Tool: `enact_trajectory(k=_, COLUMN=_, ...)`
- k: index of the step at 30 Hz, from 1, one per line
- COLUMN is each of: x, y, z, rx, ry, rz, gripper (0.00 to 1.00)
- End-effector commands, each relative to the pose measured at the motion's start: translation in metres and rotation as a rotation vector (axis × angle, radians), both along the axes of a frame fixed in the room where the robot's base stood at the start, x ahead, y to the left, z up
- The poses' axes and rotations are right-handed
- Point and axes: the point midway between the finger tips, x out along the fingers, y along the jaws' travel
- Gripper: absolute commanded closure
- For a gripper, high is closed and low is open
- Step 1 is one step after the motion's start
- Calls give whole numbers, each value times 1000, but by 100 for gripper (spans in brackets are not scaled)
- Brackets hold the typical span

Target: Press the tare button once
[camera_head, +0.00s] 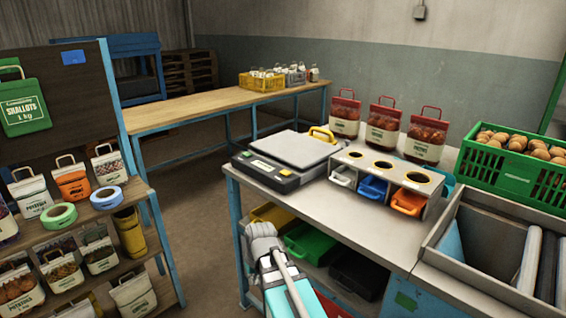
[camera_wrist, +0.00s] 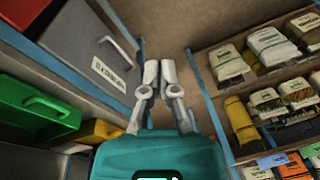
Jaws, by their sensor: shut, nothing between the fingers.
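A flat scale with a grey weighing plate (camera_head: 293,149) stands on the left end of the metal worktable. Its dark front panel (camera_head: 268,172) carries a lit display and small controls; the tare button is too small to tell apart with certainty. My gripper (camera_wrist: 159,74) is shut and empty in the wrist view, its two grey fingertips close together over open floor. The scale does not show in the wrist view. In the head view my arm is in front of the worktable, below the scale, and touches no part of it.
A block with round holes and coloured drawers (camera_head: 383,180) stands right of the scale. A yellow handle (camera_head: 322,133) shows behind the scale. A green crate (camera_head: 510,165) is at the right. Shelves of sacks (camera_head: 80,240) are left, with floor between.

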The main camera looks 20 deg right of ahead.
Motion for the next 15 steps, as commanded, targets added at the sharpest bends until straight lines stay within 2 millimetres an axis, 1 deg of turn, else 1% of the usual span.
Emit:
enact_trajectory(k=1, x=11, y=-5, z=22, rx=15, ry=-16, rz=-8, gripper=100)
enact_trajectory(k=8, x=46, y=-26, z=72, rx=87, ry=-89, rz=-43, gripper=100)
enact_trajectory(k=15, x=81, y=-52, z=126, rx=153, ry=-171, rz=-83, gripper=100)
